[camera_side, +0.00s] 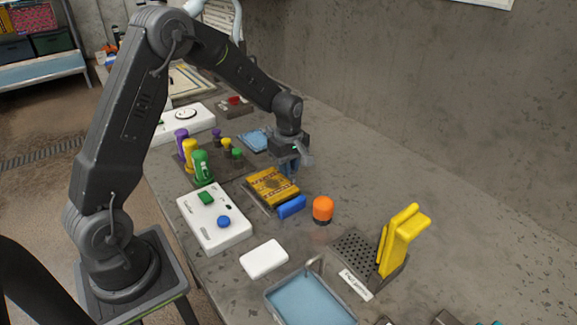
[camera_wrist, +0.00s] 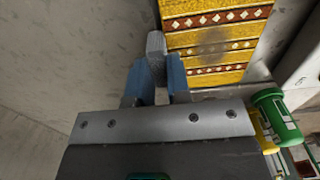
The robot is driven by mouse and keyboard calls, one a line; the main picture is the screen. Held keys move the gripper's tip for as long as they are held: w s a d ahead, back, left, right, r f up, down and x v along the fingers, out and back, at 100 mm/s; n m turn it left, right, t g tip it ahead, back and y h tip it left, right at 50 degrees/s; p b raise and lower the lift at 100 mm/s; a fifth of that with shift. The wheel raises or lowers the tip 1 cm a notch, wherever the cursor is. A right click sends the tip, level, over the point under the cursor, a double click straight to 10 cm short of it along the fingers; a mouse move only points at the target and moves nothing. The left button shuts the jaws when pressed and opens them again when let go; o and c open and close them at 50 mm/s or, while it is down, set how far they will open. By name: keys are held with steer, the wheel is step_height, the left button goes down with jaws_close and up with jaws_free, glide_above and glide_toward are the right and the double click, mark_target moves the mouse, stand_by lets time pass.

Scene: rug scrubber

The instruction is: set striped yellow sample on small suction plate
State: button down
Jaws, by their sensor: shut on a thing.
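The striped yellow sample (camera_side: 272,187) lies flat on a dark base in the middle of the bench. In the wrist view its patterned, dark-smudged face (camera_wrist: 215,45) fills the upper right. My gripper (camera_side: 290,172) points down at the sample's far right edge. In the wrist view its blue fingers (camera_wrist: 158,78) are shut on a grey piece (camera_wrist: 156,48) beside the sample's edge. I cannot tell whether this piece is fixed to the sample. A small dark perforated plate (camera_side: 353,246), which looks like the suction plate, lies at the right, with a white label in front.
A yellow upright tool (camera_side: 400,240) stands at the perforated plate's right side. A blue block (camera_side: 292,207) and an orange-topped knob (camera_side: 322,210) sit between sample and plate. A white control box (camera_side: 214,219), white pad (camera_side: 263,260) and blue tray (camera_side: 310,302) stand nearer. The back right bench is clear.

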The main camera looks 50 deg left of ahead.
steer(key=shift+f, duration=0.55)
steer(key=c, duration=1)
jaws_free()
steer(key=shift+r, duration=0.1)
step_height(320, 180, up, 14)
steer(key=shift+f, duration=0.2)
